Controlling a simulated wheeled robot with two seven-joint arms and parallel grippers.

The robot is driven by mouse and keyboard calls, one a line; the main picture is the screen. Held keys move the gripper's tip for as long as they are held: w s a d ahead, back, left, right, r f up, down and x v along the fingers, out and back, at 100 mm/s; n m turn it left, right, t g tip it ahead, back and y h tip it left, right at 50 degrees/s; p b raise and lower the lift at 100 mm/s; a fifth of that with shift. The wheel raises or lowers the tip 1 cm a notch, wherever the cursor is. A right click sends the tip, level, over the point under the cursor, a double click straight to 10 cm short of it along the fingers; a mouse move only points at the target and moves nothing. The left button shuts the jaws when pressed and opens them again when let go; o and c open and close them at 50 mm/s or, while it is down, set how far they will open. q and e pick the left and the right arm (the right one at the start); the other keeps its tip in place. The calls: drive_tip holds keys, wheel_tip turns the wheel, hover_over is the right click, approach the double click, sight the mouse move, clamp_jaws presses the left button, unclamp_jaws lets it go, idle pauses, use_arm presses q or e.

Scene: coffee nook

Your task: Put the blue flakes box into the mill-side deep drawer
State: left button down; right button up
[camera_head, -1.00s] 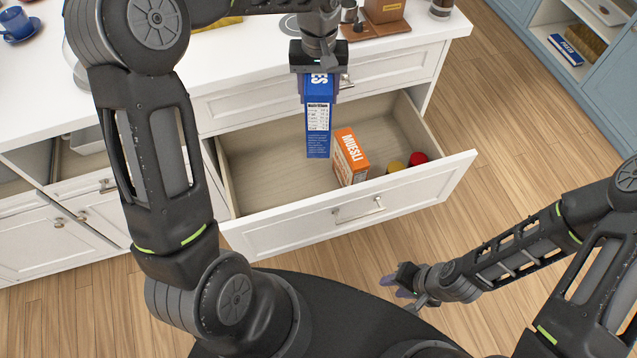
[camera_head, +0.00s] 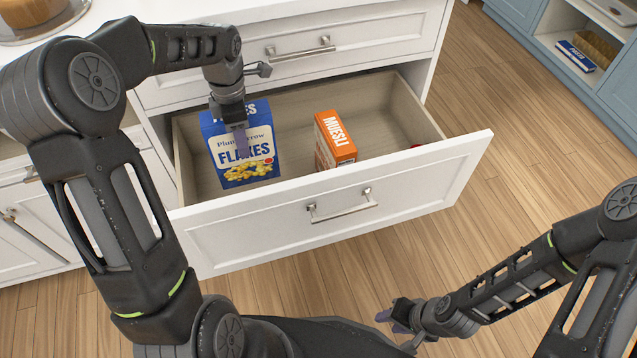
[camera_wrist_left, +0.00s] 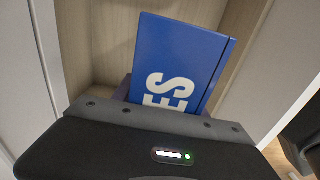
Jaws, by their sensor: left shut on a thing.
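The blue flakes box (camera_head: 240,150) is upright in the left part of the open deep drawer (camera_head: 330,218), its yellow-flake front facing me. My left gripper (camera_head: 238,128) is shut on its upper part, one finger showing across the front. In the left wrist view the blue flakes box (camera_wrist_left: 180,65) rises between the gripper and the drawer's wooden walls.
An orange muesli box (camera_head: 335,140) stands in the middle of the drawer. A red item (camera_head: 416,147) barely shows behind the drawer front. Bare drawer floor lies between the two boxes. A closed drawer (camera_head: 300,50) is above. A blue shelf unit (camera_head: 560,75) stands far right.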

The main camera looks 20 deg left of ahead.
sight(248, 166)
use_arm(q)
drive_tip(key=shift+f, duration=0.25)
drive_tip(key=shift+f+b, duration=0.5)
drive_tip(key=shift+f, duration=2)
drive_tip(key=shift+f+b, duration=0.55)
drive_tip(key=shift+f, duration=1.95)
drive_tip(key=shift+f, duration=0.2)
drive_tip(key=c, duration=0.6)
unclamp_jaws()
